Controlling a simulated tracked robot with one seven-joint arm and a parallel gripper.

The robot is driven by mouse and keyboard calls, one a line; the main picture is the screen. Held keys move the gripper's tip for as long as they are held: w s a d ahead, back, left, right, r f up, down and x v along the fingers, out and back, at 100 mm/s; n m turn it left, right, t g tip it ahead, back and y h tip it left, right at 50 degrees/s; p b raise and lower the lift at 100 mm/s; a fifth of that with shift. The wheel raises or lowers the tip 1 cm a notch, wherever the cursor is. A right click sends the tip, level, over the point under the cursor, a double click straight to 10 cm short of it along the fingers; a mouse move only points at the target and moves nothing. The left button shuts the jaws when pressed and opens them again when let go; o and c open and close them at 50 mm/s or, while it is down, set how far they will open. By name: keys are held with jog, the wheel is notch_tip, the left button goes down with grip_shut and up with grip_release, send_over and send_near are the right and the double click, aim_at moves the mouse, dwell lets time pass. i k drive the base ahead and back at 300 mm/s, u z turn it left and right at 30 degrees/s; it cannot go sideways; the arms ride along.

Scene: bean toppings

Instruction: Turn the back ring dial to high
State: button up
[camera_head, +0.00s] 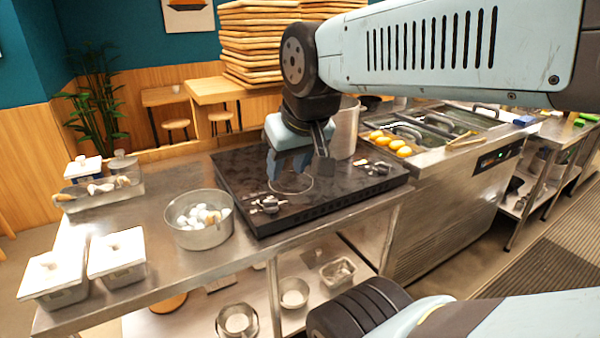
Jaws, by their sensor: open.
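The black cooktop (235,180) sits on the steel counter. One dial (270,205) is near its front left edge, beside a bare ring mark (291,184). Another dial (377,168) is at its right, near a tall steel pot (346,130) that stands at the back right. Which dial serves the back ring, and their settings, are too small to tell. My gripper (298,160) points down over the middle of the cooktop, open and empty. It is apart from both dials, between them, and partly covers the ring mark and the cooktop's back.
A steel bowl of eggs (198,240) stands left of the cooktop. Lidded containers (117,252) are at the front left. A unit with yellow food (390,144) is to the right. Stacked boards (262,45) rise behind. My arm crosses the upper right.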

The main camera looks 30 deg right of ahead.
aim_at(384, 168)
jog(key=z, duration=1.55)
jog(key=k, duration=0.5)
jog(key=z, duration=0.2)
jog(key=i, duration=0.9)
jog(key=u, duration=0.55)
